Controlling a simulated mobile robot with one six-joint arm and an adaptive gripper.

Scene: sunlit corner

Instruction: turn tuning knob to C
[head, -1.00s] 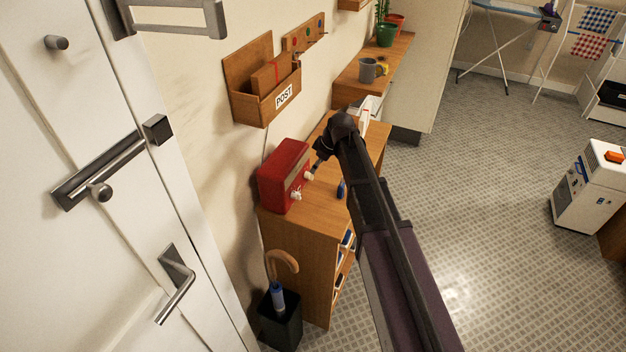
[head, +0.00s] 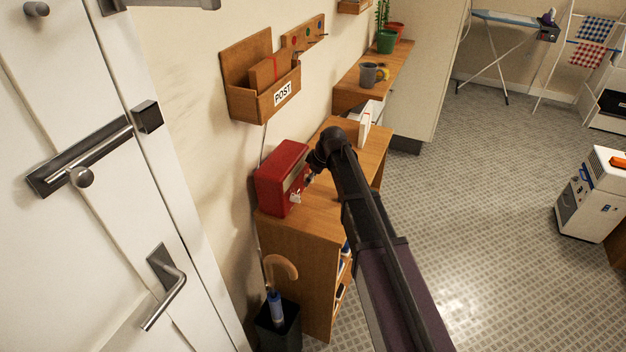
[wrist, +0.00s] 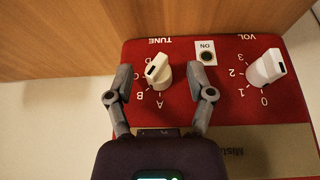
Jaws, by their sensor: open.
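The red radio (head: 283,176) stands on a wooden cabinet against the wall. In the wrist view its red front (wrist: 225,95) fills the middle. In the head view my gripper (head: 312,177) is at the radio's front, partly hiding the knob.
The white volume knob (wrist: 266,67) is right of my right finger, with an ON light (wrist: 206,56) between. The cabinet top (head: 318,212) has bare wood before the radio. A post box (head: 262,85) hangs above; an umbrella stand (head: 278,326) is below. Open floor lies right.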

